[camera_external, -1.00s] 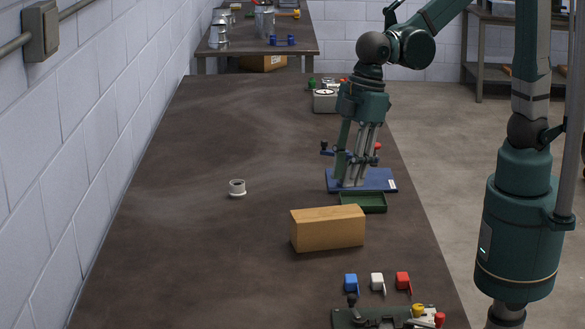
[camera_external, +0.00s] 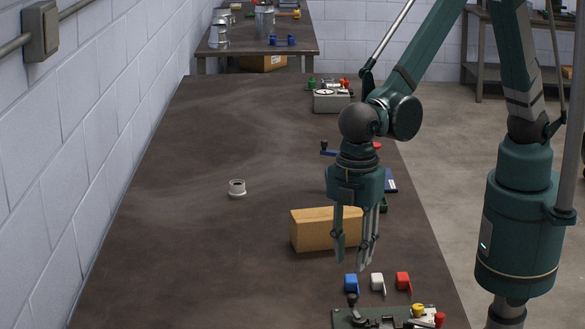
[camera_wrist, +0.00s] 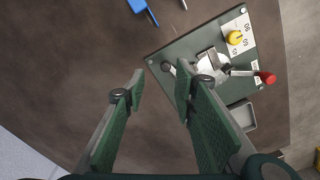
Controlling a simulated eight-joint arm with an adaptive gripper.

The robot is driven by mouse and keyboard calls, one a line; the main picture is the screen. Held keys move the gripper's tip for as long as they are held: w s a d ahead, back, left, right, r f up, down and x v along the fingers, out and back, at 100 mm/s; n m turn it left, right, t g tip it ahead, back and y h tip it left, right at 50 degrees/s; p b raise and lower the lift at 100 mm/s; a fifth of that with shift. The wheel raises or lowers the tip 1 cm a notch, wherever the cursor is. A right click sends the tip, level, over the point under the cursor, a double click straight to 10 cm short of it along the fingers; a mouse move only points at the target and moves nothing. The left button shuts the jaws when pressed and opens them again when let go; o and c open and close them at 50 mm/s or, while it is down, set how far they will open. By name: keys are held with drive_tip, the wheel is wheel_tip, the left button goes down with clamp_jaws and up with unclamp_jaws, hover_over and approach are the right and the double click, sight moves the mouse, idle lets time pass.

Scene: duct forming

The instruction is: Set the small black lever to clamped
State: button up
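A green plate fixture (camera_external: 343,318) sits at the near edge of the external view, partly cut off. A small black lever (camera_external: 352,301) with a round knob stands at its left; in the wrist view a dark knob (camera_wrist: 168,68) shows by the plate's left edge. The plate also carries a metal mechanism (camera_wrist: 211,66), a yellow knob (camera_wrist: 235,38) and a red-tipped handle (camera_wrist: 265,77). My gripper (camera_external: 352,265) points down, open and empty, above the table behind the fixture. In the wrist view its fingers (camera_wrist: 160,80) are apart, the right one close to the plate. Whether the lever is clamped I cannot tell.
Blue (camera_external: 350,282), white (camera_external: 377,282) and red (camera_external: 403,281) pieces lie behind the fixture. A wooden block (camera_external: 312,230) is beside my gripper. The table's left half is mostly clear.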

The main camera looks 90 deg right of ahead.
sight(352, 296)
drive_tip(key=shift+s+a+f, duration=0.2)
drive_tip(key=shift+a+f, duration=0.4)
drive_tip(key=shift+a, duration=0.15)
drive_tip(key=shift+f, duration=3.9)
clamp_jaws()
